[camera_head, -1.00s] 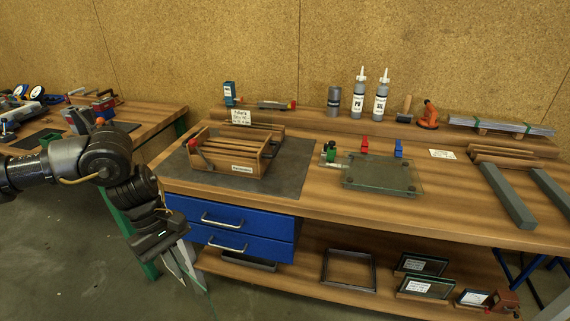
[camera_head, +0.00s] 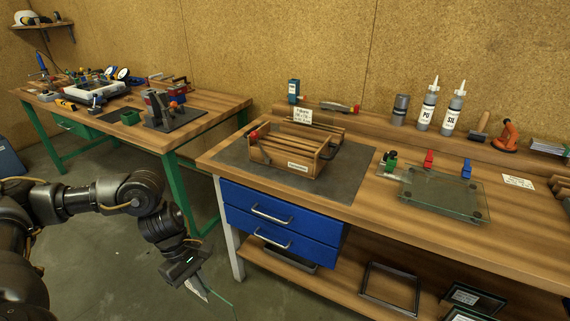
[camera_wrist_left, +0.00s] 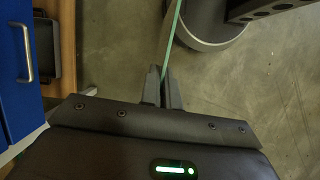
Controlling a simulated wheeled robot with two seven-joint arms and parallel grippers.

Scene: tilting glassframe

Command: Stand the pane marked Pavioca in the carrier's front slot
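My left gripper (camera_head: 189,277) hangs low over the floor, left of the workbench. In the left wrist view its fingers (camera_wrist_left: 163,88) are close together on a thin green-edged glass pane (camera_wrist_left: 173,38), seen edge-on. In the head view this pane (camera_head: 219,297) shows as a faint outline with a white label, too small to read. The wooden carrier (camera_head: 327,154) stands on a dark mat on the bench, with a white label on its front and a red part at its left end. Its slots look empty, though small. My right gripper is out of view.
The workbench (camera_head: 365,210) has blue drawers (camera_head: 280,214) at its front left. A glass sheet (camera_head: 445,193) lies right of the carrier, near red and blue clamps. Labelled panes (camera_head: 470,299) stand on the lower shelf beside an empty frame (camera_head: 390,288). A second bench (camera_head: 212,110) is at left.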

